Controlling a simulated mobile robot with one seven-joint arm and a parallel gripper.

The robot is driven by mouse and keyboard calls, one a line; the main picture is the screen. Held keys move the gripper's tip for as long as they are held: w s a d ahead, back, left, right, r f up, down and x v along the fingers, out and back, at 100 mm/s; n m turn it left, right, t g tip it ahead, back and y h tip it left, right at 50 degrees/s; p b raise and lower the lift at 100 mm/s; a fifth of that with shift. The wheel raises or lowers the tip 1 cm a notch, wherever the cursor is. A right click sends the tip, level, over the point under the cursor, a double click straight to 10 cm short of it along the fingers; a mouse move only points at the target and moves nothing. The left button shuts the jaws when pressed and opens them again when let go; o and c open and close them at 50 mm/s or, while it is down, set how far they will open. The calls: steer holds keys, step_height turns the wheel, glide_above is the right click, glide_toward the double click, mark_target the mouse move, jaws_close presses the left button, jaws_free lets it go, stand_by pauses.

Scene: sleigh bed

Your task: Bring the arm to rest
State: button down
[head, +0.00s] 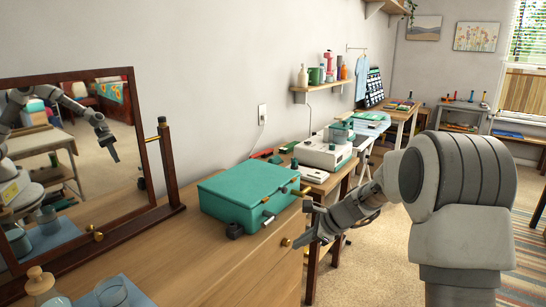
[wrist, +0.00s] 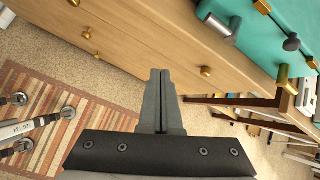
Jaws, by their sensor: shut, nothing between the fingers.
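My gripper (head: 308,228) hangs in the air just in front of the dresser (head: 190,262), near its front right corner and below the teal box. In the wrist view my gripper (wrist: 160,75) has its two fingers together, with nothing between them. The fingers point toward the dresser's drawer fronts, which carry brass knobs. My arm is bent, with its large grey link at the right of the head view. I cannot tell the exact gap between the fingertips and the dresser.
A teal box (head: 245,195) with latches sits on the dresser. A mirror (head: 70,160) stands at left, reflecting my arm. Glass jars (head: 112,292) are at the near edge. A sewing machine (head: 325,152) stands beyond the box. Carpet (head: 385,255) is open below; a striped rug (wrist: 65,115) lies there.

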steer(key=s+r+n+h+p, duration=0.35)
steer(key=s+r+n, duration=0.75)
steer(key=s+r, duration=0.7)
steer(key=s+d+r+n+h+p, duration=0.1)
steer(key=s+d+r+n, duration=0.1)
steer(key=s, duration=0.3)
steer(key=s+d+r+n+h+p, duration=0.1)
steer(key=s+d+n+p, duration=0.1)
steer(key=s+n, duration=0.2)
steer(key=s+d+r+n+t+h+p, duration=0.1)
steer(key=s+d+r+n+p, duration=0.1)
steer(key=s, duration=0.6)
steer(key=shift+r+n, duration=0.35)
steer(key=shift+n, duration=0.15)
